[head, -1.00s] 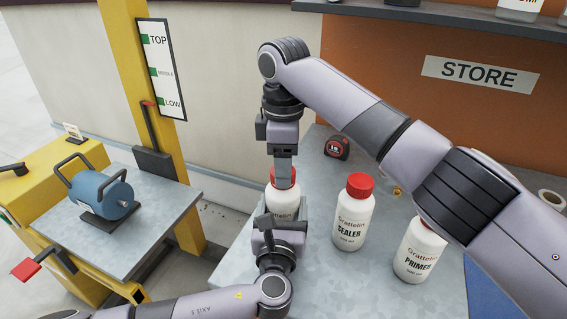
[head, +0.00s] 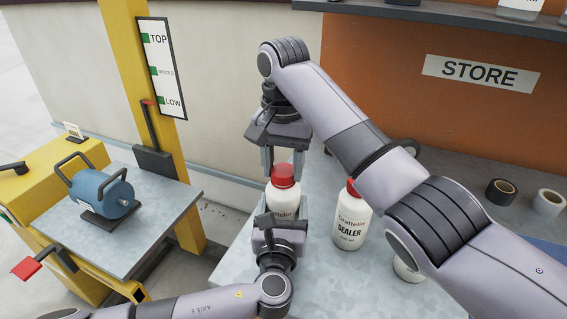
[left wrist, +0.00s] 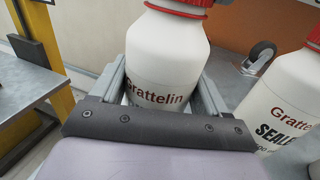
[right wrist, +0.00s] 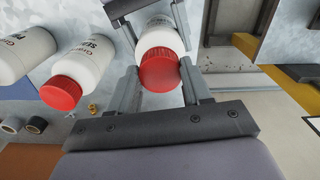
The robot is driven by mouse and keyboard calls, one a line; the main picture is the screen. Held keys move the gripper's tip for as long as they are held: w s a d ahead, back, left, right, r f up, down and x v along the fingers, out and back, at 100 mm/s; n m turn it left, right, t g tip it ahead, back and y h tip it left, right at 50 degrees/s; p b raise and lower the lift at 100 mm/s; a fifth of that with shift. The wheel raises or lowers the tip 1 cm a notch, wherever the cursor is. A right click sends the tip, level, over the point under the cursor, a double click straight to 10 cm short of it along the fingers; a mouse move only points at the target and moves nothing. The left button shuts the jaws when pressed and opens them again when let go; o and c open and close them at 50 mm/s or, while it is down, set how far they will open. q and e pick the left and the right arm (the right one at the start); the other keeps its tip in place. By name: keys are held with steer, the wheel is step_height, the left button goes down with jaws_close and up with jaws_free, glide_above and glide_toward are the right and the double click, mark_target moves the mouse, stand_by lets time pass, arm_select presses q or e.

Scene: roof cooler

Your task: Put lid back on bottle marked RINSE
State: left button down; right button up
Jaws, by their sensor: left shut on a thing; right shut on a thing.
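A white bottle (head: 283,203) with a red lid (head: 285,174) on its top stands upright at the left edge of the grey bench. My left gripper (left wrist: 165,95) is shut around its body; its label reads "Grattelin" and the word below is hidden. My right gripper (right wrist: 160,82) points down from above, its fingers shut on the red lid. The lid appears to touch the bottle neck; I cannot tell how tightly it sits. My left gripper also shows in the head view (head: 279,215), as does the right (head: 283,165).
A SEALER bottle (head: 350,222) with a red cap stands just right. Another bottle (head: 404,268) is mostly behind my right arm. Tape rolls (head: 549,202) lie at the right. A blue drum-like part (head: 103,194) sits on the left lift table.

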steer(key=m, duration=0.6)
steer(key=shift+m, duration=0.3)
steer(key=o, duration=1)
steer(key=shift+r, duration=2.25)
steer(key=shift+c, duration=0.4)
